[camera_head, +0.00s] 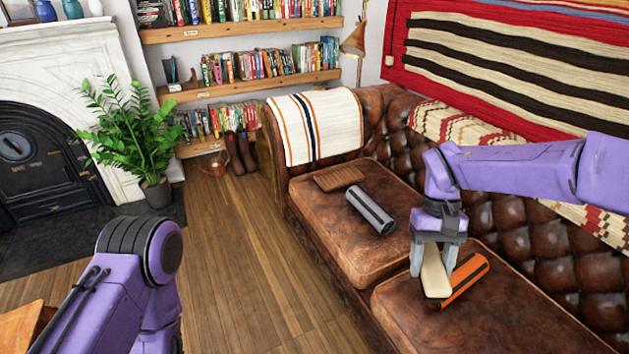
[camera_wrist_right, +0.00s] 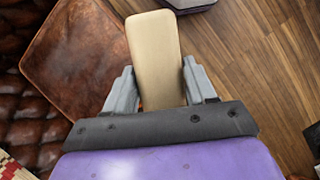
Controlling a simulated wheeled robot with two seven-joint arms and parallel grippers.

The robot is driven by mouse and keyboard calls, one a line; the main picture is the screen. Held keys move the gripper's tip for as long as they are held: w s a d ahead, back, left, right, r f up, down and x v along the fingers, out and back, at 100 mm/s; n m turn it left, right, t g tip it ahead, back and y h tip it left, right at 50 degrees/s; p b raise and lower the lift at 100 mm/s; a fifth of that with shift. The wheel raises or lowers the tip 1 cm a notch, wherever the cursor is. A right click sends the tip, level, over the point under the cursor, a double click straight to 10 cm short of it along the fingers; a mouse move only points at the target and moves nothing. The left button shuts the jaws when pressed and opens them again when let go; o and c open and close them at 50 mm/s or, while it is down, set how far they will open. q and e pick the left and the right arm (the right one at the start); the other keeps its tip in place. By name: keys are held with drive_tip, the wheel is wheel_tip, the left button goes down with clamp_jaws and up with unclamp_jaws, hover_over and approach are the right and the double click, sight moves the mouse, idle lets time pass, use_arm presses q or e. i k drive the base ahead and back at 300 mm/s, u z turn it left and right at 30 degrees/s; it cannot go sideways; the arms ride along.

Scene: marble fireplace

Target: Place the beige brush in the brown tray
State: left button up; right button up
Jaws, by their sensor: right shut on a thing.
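The beige brush (camera_head: 435,272) is between the fingers of my right gripper (camera_head: 434,262), which is shut on it above the front sofa cushion. In the right wrist view the brush (camera_wrist_right: 154,55) extends forward between the two grey fingers (camera_wrist_right: 163,88). The brown tray (camera_head: 339,178) lies on the far sofa cushion, near the striped blanket. It looks flat and ribbed, and nothing shows on it. The right gripper is to the right of the tray and nearer to me. My left arm shows at the lower left, but its gripper is out of view.
A grey cylinder (camera_head: 370,210) lies on the far cushion between the tray and my right gripper. An orange and black object (camera_head: 466,279) lies on the near cushion beside the brush. The tufted sofa back (camera_head: 514,222) is behind.

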sight(334, 180)
drive_tip(key=u, duration=0.8)
drive_tip(key=i, duration=1.65)
drive_tip(key=u, duration=0.4)
drive_tip(key=i, duration=1.5)
drive_tip(key=z, duration=1.6)
drive_tip(key=i, duration=0.85)
drive_tip(key=z, duration=0.7)
